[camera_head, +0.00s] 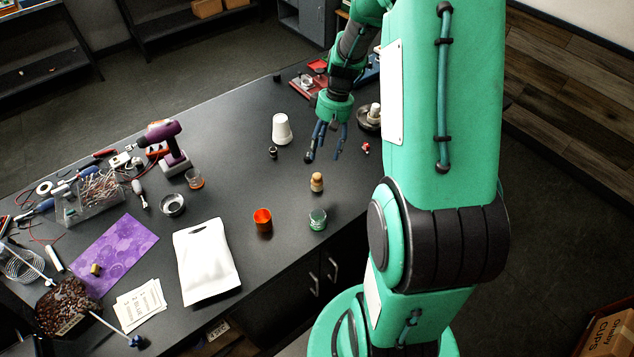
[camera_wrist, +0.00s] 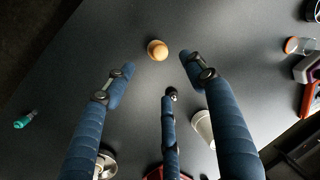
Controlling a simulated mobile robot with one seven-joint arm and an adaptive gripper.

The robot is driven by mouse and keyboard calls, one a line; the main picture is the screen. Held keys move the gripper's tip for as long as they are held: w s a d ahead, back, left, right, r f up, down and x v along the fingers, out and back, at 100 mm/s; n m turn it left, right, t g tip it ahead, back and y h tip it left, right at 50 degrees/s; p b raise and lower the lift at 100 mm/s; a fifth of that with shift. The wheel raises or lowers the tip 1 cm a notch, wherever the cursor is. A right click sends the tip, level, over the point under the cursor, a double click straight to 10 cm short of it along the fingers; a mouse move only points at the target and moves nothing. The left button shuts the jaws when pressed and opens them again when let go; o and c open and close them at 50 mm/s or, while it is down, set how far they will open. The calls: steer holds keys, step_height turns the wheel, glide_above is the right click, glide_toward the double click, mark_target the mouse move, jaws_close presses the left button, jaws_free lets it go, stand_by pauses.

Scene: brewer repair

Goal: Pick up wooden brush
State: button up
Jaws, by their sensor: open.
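The wooden brush (camera_head: 317,182) is small, with a pale round wooden top, and stands on the dark table. In the wrist view the brush (camera_wrist: 157,50) is seen from above, just beyond and between the two outer fingertips. My gripper (camera_head: 324,152) has blue fingers that point down, spread open and empty. It is above the table, behind the brush in the head view and apart from it. In the wrist view my gripper (camera_wrist: 157,66) shows three separated fingers with nothing between them. The brush's bristles cannot be made out.
A white cup (camera_head: 282,129) and a small black item (camera_head: 273,152) stand left of my gripper. An orange cup (camera_head: 263,220) and a green-tinted glass (camera_head: 318,219) stand near the front edge. A white pouch (camera_head: 207,262) lies farther left. The table around the brush is clear.

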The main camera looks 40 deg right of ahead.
mark_target(318, 174)
steer(key=x, duration=0.7)
steer(key=shift+f, duration=0.25)
steer(key=shift+b+x, duration=0.45)
steer(key=shift+x, duration=2.15)
steer(key=c, duration=1.2)
